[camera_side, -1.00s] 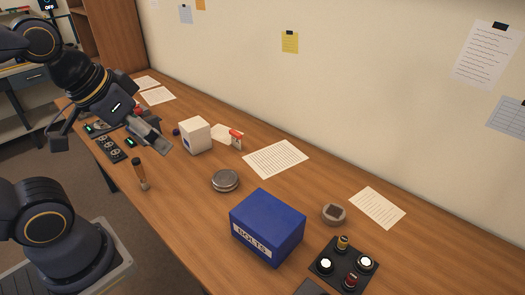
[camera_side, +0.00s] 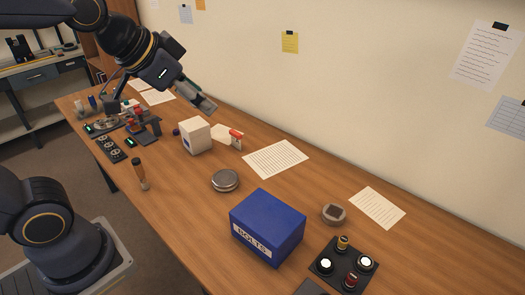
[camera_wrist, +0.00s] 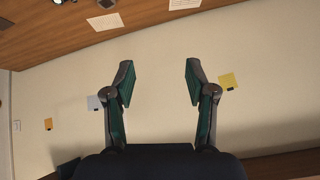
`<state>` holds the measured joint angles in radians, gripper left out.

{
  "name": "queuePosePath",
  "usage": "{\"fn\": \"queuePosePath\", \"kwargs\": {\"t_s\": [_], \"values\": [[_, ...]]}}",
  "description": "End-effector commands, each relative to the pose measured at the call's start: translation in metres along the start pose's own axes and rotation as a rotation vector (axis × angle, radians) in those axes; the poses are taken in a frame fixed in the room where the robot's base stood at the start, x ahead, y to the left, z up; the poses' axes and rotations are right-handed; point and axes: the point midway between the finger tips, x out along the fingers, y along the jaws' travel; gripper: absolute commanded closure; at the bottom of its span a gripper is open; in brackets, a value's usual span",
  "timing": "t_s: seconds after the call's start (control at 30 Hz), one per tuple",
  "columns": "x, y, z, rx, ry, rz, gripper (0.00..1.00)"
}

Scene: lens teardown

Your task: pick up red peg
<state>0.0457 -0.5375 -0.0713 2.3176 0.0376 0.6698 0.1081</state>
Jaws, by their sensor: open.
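My gripper (camera_side: 207,104) is raised above the far left part of the bench. In the wrist view its two fingers (camera_wrist: 158,78) are apart with nothing between them, facing the wall. Several red things show in the side view, and I cannot tell for sure which is the red peg. A small red piece (camera_side: 138,111) stands among the parts at the far left, below my arm. A red-topped piece (camera_side: 236,134) is beside the white box. A dark red round piece (camera_side: 350,281) sits on the black panel at the lower right. None shows in the wrist view.
A white box (camera_side: 195,136) stands mid-bench, with a round metal tin (camera_side: 225,180) and a blue BOLTS box (camera_side: 267,227) nearer. A brown-handled tool (camera_side: 141,174) stands near the front edge. A grey round part (camera_side: 334,213) is at the right. The wall (camera_side: 380,80) bounds the back.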

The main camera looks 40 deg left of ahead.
Motion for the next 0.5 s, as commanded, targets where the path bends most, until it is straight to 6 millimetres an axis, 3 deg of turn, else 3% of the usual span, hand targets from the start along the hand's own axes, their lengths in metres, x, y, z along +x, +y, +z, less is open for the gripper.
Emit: {"fn": "queuePosePath", "kwargs": {"t_s": [0.1, 0.23, 0.37, 0.5], "values": [[0.042, 0.038, -0.045, 0.154, 0.007, 0.069, 0.44], [0.097, 0.102, -0.075, 0.309, 0.001, 0.179, 0.44], [0.153, 0.178, -0.073, 0.432, -0.037, 0.308, 0.44], [0.196, 0.244, -0.041, 0.510, -0.112, 0.420, 0.44]]}}
